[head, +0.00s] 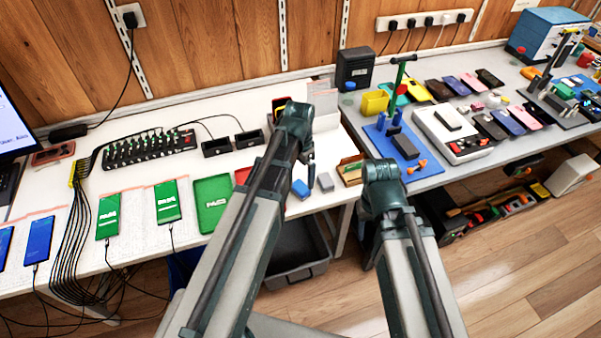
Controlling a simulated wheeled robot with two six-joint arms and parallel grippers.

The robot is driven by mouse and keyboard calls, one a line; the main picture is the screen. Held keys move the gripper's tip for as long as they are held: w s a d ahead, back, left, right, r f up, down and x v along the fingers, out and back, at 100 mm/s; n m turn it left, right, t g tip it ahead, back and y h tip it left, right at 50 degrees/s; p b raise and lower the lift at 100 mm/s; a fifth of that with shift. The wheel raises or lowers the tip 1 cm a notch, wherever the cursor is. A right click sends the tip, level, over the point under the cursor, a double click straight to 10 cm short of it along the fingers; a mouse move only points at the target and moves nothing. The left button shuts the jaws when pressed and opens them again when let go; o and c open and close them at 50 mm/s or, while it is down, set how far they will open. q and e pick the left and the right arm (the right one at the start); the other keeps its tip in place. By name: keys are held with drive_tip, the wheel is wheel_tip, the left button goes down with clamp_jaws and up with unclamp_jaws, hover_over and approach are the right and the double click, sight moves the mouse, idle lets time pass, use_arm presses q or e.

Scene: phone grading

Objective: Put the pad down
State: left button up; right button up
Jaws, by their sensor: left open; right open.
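A small blue pad (300,188) lies on the white table near its front edge. A grey block (325,181) lies just to the right of it. My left gripper (308,150) is mostly hidden behind my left arm, above the table behind the blue pad. It is open, and I see nothing held in it. My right arm reaches up in front of the gap between the two tables. Its gripper is hidden behind the arm links.
Green-screen phones (168,202), blue phones (38,243) and a green tray (212,203) lie left on the white table (130,262). A cable hub (150,147) stands behind them. The grey table (470,170) at right is crowded. A dark bin (298,262) sits below.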

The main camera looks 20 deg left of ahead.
sight(300, 187)
use_arm(q)
wheel_tip(300, 187, up, 5)
drive_tip(key=p, duration=0.4)
drive_tip(key=s+d+n+y, duration=0.1)
drive_tip(key=s+d+n, duration=0.1)
drive_tip(key=s+d, duration=0.8)
drive_tip(key=s, duration=0.4)
drive_tip(key=shift+d+n, duration=0.3)
drive_tip(key=shift+n, duration=0.1)
use_arm(e)
wheel_tip(300, 187, up, 5)
use_arm(q)
drive_tip(key=shift+r, duration=0.1)
